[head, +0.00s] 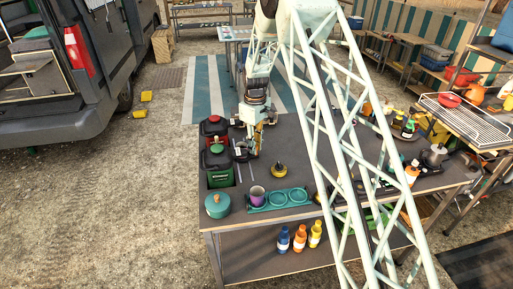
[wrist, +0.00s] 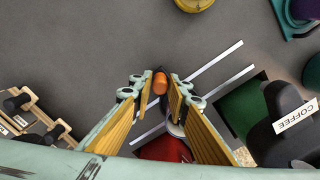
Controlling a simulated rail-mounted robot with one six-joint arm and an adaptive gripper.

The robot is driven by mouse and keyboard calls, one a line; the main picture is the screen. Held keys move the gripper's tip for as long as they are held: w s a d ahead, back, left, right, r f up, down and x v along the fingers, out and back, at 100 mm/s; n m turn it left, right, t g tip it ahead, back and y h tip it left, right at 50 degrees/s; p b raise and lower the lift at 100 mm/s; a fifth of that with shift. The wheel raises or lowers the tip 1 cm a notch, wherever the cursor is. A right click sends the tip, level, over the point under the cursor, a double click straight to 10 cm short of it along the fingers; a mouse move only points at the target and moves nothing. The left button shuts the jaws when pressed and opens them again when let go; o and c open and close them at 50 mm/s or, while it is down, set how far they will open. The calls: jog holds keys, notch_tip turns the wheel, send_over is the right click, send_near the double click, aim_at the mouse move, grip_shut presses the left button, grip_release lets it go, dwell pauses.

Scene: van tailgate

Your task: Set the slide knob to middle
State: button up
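The slide knob, a small orange cylinder on a dark stem, shows in the wrist view (wrist: 160,83). It lies between my gripper's fingertips (wrist: 160,88). The two fingers with yellow pads stand on either side of it, with a narrow gap apparent, so my gripper looks open around it. Whether a pad touches it is hard to tell. White lines (wrist: 215,55) are drawn on the grey table top beside the knob. In the head view my gripper (head: 256,140) is low over the table's back left part; the knob is too small or hidden there.
A black canister labelled COFFEE (wrist: 290,125) and a green box stand close to the right in the wrist view. A red canister (wrist: 165,150) is below the fingers. A wooden rack (wrist: 35,120) lies left. A yellow object (head: 279,170) and teal tray (head: 285,198) are nearby.

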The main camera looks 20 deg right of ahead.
jog(key=shift+r, duration=0.1)
dwell(0.3)
jog(key=shift+r, duration=5.9)
jog(key=shift+r, duration=0.1)
